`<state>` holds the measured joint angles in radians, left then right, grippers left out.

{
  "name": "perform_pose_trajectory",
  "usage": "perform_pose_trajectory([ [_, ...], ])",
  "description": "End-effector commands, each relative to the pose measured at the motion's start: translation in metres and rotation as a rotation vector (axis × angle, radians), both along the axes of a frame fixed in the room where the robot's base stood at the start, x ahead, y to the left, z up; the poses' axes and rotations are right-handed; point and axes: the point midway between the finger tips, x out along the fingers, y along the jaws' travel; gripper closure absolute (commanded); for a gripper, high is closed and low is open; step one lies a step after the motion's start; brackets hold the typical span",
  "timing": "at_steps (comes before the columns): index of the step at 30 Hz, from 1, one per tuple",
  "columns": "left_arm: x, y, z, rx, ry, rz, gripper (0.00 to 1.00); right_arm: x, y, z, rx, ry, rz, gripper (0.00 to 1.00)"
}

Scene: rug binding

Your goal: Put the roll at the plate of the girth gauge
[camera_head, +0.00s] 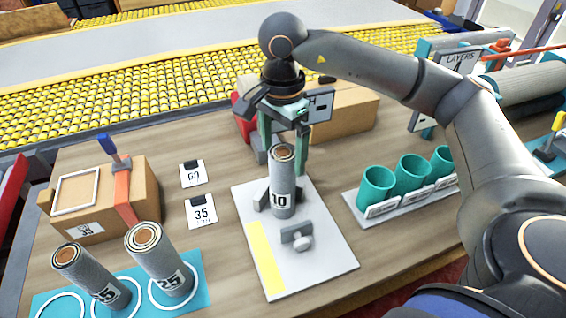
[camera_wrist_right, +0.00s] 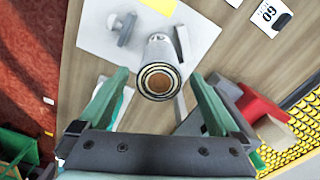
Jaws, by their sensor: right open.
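A grey carpet roll (camera_head: 283,190) with a brown core and a label that seems to read 40 stands on the white plate (camera_head: 325,262) of the girth gauge. It is between the gauge's grey jaws; whether they touch it I cannot tell. The plate has a yellow strip and a grey knob (camera_head: 300,242). My right gripper (camera_head: 284,143) is open, its green fingers pointing down on either side of the roll's top. In the right wrist view, the roll's end (camera_wrist_right: 159,80) shows between the spread fingers, with gaps on both sides. My left gripper is not in view.
Two more rolls (camera_head: 92,277) (camera_head: 160,260) stand on a teal mat (camera_head: 200,268) at front left. A strapped cardboard box (camera_head: 140,190) is behind them. Cards (camera_head: 201,212) lie left of the plate. Teal cups (camera_head: 376,187) stand right. Another box (camera_head: 350,108) and a sign are behind.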

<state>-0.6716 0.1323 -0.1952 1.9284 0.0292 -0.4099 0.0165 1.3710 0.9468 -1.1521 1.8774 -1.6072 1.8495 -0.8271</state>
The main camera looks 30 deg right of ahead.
Motion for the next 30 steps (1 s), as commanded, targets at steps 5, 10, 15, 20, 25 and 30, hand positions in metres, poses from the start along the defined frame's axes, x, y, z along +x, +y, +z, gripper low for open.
perform_pose_trajectory([
  [5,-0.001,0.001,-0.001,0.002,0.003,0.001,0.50,0.001,0.001,0.041,0.002,-0.004,0.000,0.01],
  [10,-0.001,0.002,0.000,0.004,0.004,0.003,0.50,0.000,0.000,0.067,-0.001,-0.001,-0.001,0.01],
  [15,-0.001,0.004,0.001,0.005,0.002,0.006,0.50,0.000,0.000,0.076,0.000,0.000,0.000,0.01],
  [20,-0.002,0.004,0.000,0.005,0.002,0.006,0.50,0.000,0.000,0.076,0.000,0.002,0.000,0.01],
  [25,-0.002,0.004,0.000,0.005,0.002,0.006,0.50,0.000,0.000,0.076,0.000,0.001,0.000,0.01],
  [30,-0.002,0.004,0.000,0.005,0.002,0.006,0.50,0.000,0.002,0.075,0.006,0.003,0.001,0.01],
])
